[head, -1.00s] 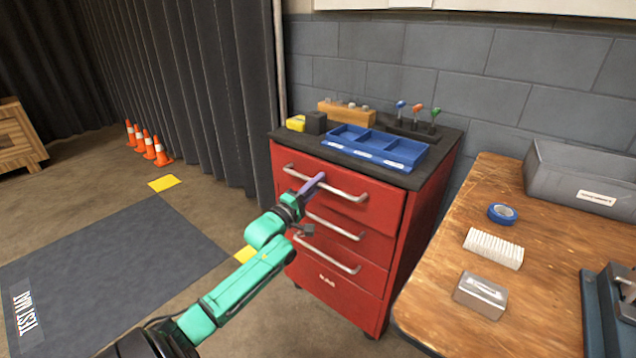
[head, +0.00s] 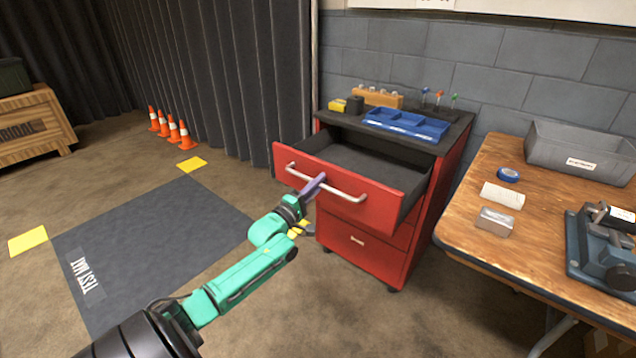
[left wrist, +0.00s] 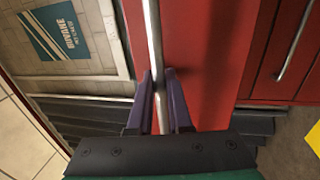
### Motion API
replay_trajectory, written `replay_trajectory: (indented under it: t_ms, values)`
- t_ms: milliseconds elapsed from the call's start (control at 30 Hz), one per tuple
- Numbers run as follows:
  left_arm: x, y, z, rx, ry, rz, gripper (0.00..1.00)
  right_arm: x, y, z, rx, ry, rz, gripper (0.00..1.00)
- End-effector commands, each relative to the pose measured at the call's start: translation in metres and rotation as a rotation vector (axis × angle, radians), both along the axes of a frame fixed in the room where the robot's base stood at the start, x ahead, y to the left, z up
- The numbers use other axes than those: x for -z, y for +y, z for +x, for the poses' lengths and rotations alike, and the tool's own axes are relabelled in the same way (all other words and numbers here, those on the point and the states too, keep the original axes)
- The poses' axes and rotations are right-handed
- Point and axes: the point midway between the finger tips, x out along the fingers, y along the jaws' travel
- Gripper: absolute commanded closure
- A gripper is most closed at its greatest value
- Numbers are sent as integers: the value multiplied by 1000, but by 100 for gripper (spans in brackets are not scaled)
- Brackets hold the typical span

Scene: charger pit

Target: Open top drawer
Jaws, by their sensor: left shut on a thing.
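The red cabinet (head: 372,253) stands against the grey block wall. Its top drawer (head: 378,204) is pulled well out, and its dark inside (head: 362,163) shows empty where I can see it. My left gripper (head: 314,186) is shut on the drawer's silver bar handle (head: 345,194), left of the bar's middle. In the left wrist view the purple fingers (left wrist: 160,105) sit on both sides of the handle bar (left wrist: 154,45), in front of the red drawer face. The drawers below are shut and partly hidden by the top drawer. My right gripper is not in view.
A blue tray (head: 408,124) and small tools sit on the cabinet top. A wooden table (head: 470,215) with tape, a metal box and a grey bin (head: 580,150) stands close at the right.

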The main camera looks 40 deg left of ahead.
Motion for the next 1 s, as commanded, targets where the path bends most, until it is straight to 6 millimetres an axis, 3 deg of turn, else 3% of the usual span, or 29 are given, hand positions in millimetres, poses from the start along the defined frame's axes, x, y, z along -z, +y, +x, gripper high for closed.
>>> replay_trajectory:
  t_ms: [433, 467, 500, 833, 933, 1000]
  values:
    - [-1, 1, 0, -1, -3, 1, 100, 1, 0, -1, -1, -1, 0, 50]
    - [-1, 1, 0, -1, -3, 1, 71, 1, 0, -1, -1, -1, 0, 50]
    - [-1, 1, 0, -1, -3, 1, 70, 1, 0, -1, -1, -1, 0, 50]
    - [-1, 0, -2, 0, -1, 0, 70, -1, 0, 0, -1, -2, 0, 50]
    - [1, -1, -10, 1, 1, -1, 70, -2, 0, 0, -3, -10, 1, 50]
    - [3, -1, -20, 0, 1, -1, 70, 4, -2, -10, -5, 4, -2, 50]
